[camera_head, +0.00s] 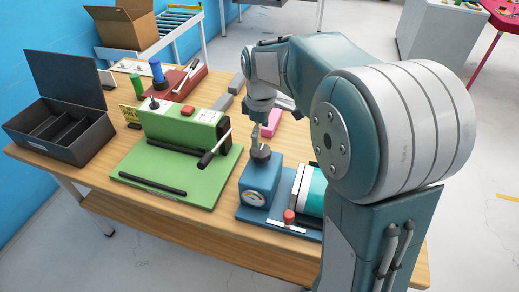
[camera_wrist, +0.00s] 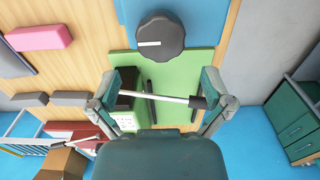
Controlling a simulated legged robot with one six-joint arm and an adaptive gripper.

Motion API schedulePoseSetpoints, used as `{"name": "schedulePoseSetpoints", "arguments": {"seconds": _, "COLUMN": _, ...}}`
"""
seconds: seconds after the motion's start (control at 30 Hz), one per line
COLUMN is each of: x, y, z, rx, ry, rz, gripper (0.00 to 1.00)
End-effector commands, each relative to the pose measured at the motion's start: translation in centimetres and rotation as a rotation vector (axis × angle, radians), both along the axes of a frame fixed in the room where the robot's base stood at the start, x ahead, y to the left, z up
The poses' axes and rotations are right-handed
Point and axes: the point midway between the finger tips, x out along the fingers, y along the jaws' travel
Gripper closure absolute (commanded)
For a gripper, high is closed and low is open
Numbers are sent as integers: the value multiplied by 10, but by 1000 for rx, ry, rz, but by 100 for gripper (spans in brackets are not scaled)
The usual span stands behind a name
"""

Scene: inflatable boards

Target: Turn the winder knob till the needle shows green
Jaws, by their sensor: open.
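The winder knob (camera_head: 261,153) is a dark round knob on top of a blue box (camera_head: 262,176). In the wrist view the knob (camera_wrist: 160,40) is ribbed with a white line pointing left. A round gauge (camera_head: 255,198) is on the box's front; its needle is too small to read. My gripper (camera_head: 266,128) hangs above the knob, pointing down. In the wrist view my gripper (camera_wrist: 166,78) is open, fingers apart with nothing held, and the knob lies beyond the fingertips, toward the top of the picture. Whether they touch is unclear.
A teal cylinder (camera_head: 313,191) and a red button (camera_head: 289,216) sit beside the blue box. Left is a green device (camera_head: 178,125) with a protruding lever (camera_head: 214,150). A black open case (camera_head: 60,132) stands far left. Pink and grey blocks lie behind.

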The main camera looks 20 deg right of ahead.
Motion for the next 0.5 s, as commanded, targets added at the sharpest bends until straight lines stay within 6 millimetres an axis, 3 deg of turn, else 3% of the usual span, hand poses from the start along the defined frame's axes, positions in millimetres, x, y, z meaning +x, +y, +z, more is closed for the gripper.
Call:
{"name": "schedulePoseSetpoints", "arguments": {"seconds": 0.23, "x": -1, "y": 3, "z": -44, "rx": -2, "ry": 2, "rz": 0, "gripper": 0}}
{"name": "schedulePoseSetpoints", "arguments": {"seconds": 0.5, "x": 0, "y": 3, "z": -62, "rx": -2, "ry": -1, "rz": -1, "gripper": 0}}
